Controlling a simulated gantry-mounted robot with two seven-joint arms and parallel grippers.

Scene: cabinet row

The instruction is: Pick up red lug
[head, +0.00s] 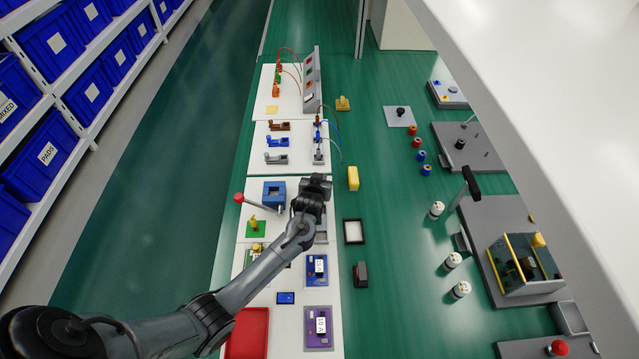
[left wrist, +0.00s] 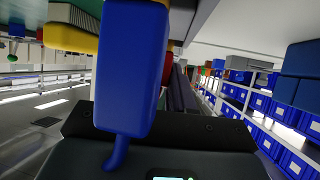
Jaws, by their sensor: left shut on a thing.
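My left gripper (head: 317,183) is low over the white table, just right of the blue square block (head: 274,194). In the left wrist view a large blue lug (left wrist: 132,65) with a blue wire at its lower end stands close to the camera and covers much of the fingers. A sliver of the red lug (left wrist: 167,68) shows between it and a dark finger. The left gripper is shut, apparently on this red lug, which is mostly hidden. The red lug cannot be made out in the head view. My right gripper is not in view.
A red-knobbed lever (head: 239,198) stands left of the gripper. Brown, blue and grey holders (head: 277,142) and an upright post with wires (head: 318,148) lie beyond it. A yellow block (head: 353,178) is to the right. Blue bins (head: 50,40) line the left shelf.

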